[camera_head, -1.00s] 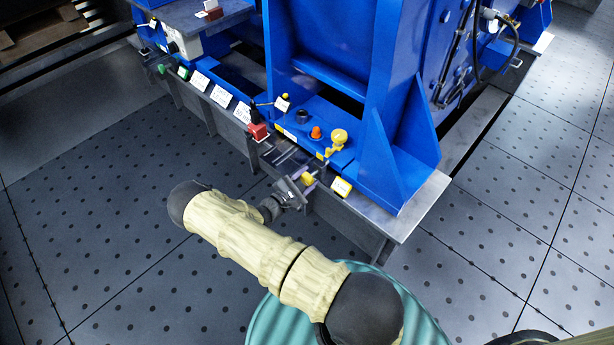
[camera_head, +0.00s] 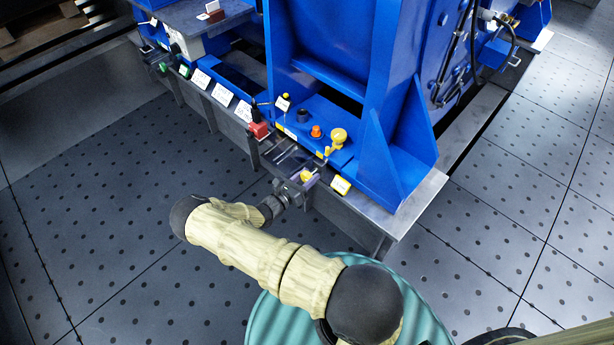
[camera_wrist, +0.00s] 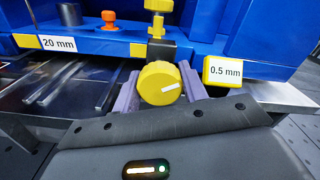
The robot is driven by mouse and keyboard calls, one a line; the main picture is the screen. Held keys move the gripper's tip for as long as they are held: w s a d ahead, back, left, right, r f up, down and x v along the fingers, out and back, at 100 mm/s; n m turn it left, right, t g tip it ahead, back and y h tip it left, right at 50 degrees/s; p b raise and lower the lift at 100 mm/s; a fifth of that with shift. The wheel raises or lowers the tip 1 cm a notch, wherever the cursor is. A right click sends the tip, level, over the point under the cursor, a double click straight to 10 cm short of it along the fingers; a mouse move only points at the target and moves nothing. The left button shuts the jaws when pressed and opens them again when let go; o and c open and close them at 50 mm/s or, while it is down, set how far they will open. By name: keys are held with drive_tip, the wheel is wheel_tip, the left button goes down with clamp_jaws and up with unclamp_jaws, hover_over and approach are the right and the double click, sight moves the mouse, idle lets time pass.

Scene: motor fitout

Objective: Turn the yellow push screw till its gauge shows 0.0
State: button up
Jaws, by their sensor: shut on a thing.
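The yellow push screw's round knob (camera_wrist: 159,84), with a white mark on its face, sits between the purple fingers of my gripper (camera_wrist: 160,92) in the wrist view. The fingers are shut on it from both sides. In the head view the knob (camera_head: 306,176) shows small and partly hidden by my gripper (camera_head: 300,184).
A white label (camera_wrist: 58,43) on the blue base reads 20 mm. An orange cap (camera_head: 316,131) and a yellow knob (camera_head: 338,136) stand behind the screw. A red box (camera_head: 258,130) is to the left. Open floor lies in front of the steel rail.

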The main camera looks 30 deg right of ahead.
drive_tip(key=n, duration=0.5)
drive_tip(key=shift+n, duration=0.3)
drive_tip(key=n, duration=0.6)
drive_tip(key=shift+f, duration=0.1)
drive_tip(key=o, duration=1)
drive_tip(key=p+v, duration=0.2)
drive_tip(key=v, duration=1.5)
drive_tip(key=shift+a, duration=0.25)
idle(0.5)
